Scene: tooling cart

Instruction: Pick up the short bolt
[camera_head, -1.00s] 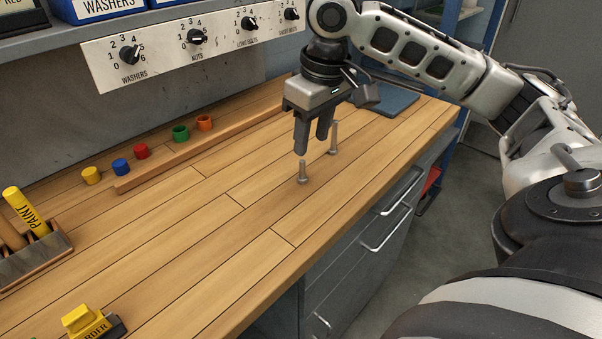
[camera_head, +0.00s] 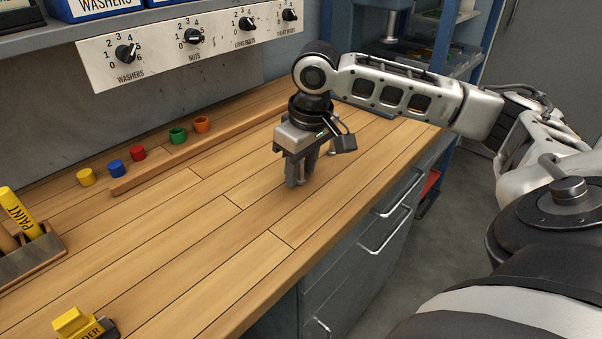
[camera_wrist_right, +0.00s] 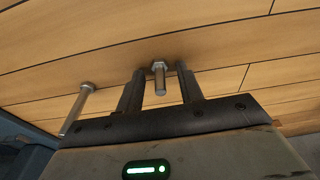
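The short bolt (camera_wrist_right: 159,79) is a grey metal bolt standing on its head on the wooden bench. In the right wrist view it is between the two fingers of my right gripper (camera_wrist_right: 160,70), with a gap on each side. In the head view the right gripper (camera_head: 300,178) points down at the bench, and its fingers mostly hide the short bolt. The right gripper is open. A longer bolt (camera_wrist_right: 78,107) stands outside the fingers, to the left in the right wrist view. My left gripper is not in view.
Yellow, blue, red, green and orange (camera_head: 201,124) small pieces are along the back of the bench by a wooden strip (camera_head: 215,150). A tray with a yellow paint marker (camera_head: 20,212) is at the left. A panel with dials (camera_head: 190,45) hangs behind. The bench middle is clear.

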